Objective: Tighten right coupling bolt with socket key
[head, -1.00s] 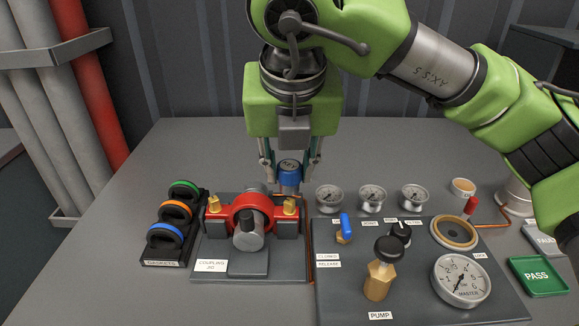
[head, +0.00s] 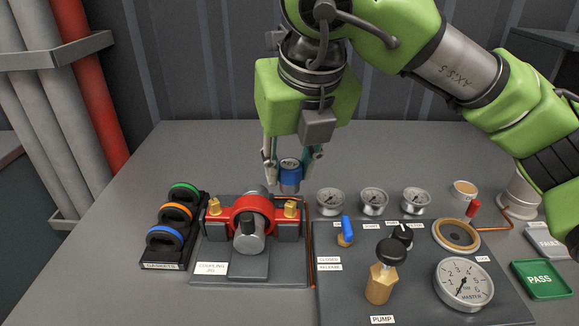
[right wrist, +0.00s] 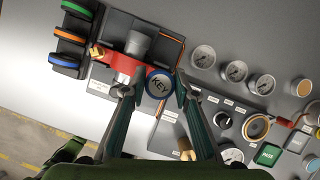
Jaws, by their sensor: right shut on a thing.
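The socket key (head: 290,178) is a short blue cylinder with a metal lower end. My right gripper (head: 290,165) is shut on it and holds it upright behind the coupling jig. In the right wrist view the blue cap marked KEY (right wrist: 159,85) sits between the fingertips (right wrist: 157,92). The red coupling (head: 252,212) is clamped in the coupling jig (head: 212,252), with a brass right bolt (head: 291,208) and a brass left bolt (head: 214,206). The key is apart from the right bolt in the head view. The wrist view hides the right bolt. My left gripper does not show.
A gasket rack (head: 163,255) stands left of the jig. To the right is the pump panel (head: 340,290) with a blue lever (head: 347,229), a black-topped pump knob (head: 391,252) and several gauges. A green PASS plate (head: 540,279) lies far right. The table behind the jig is clear.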

